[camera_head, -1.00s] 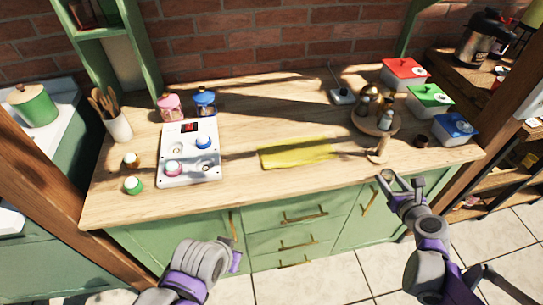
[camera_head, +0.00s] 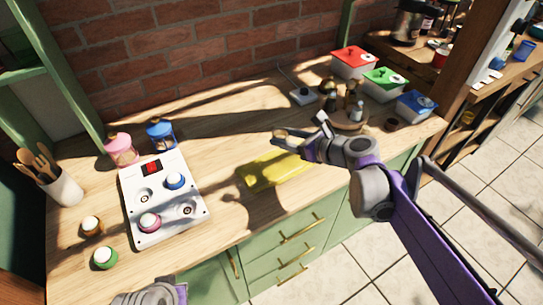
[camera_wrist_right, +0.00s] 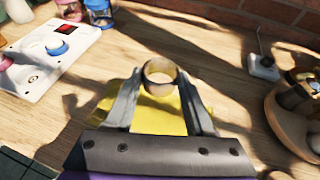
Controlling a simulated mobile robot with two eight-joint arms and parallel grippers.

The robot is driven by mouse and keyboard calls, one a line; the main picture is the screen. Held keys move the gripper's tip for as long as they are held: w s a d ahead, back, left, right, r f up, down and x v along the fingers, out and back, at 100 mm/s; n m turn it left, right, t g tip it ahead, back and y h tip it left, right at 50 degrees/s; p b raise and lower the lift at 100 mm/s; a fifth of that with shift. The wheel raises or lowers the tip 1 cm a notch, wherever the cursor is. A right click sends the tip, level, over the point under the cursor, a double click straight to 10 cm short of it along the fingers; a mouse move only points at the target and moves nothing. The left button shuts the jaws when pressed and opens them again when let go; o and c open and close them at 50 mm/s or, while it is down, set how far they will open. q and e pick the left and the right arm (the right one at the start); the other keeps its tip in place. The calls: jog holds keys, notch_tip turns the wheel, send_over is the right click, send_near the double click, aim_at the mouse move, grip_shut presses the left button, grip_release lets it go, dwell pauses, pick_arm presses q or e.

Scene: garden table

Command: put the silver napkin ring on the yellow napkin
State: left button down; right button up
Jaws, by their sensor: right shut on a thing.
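The yellow napkin (camera_head: 268,172) lies flat on the wooden counter near its front edge. It also shows in the wrist view (camera_wrist_right: 158,118), partly covered by my fingers. My right gripper (camera_head: 279,136) is above the counter near the napkin's back edge in the head view. In the wrist view my right gripper (camera_wrist_right: 160,84) is shut on the napkin ring (camera_wrist_right: 160,90), held between the fingertips with its opening visible. The ring looks tan-silvery in this light. In the wrist view it appears above the napkin's far edge. My left jaws are out of view; only part of that arm shows.
A white panel (camera_head: 157,210) with knobs stands left of the napkin. A round wooden stand (camera_head: 346,127) with small bottles is to the right, partly behind my right arm. Lidded boxes, including a red one (camera_head: 353,66), stand at the back right. Bare counter surrounds the napkin.

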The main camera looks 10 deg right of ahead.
jog(key=b, duration=0.1)
send_over(285, 170)
notch_tip(285, 170, down, 6)
jog(key=shift+r, duration=0.25)
jog(key=shift+f+b, duration=0.5)
jog(key=shift+f, duration=1.55)
jog(key=shift+f+b, duration=0.4)
jog(key=shift+f, duration=0.2)
jog(key=o, duration=1.3)
jog(key=shift+r, duration=0.1)
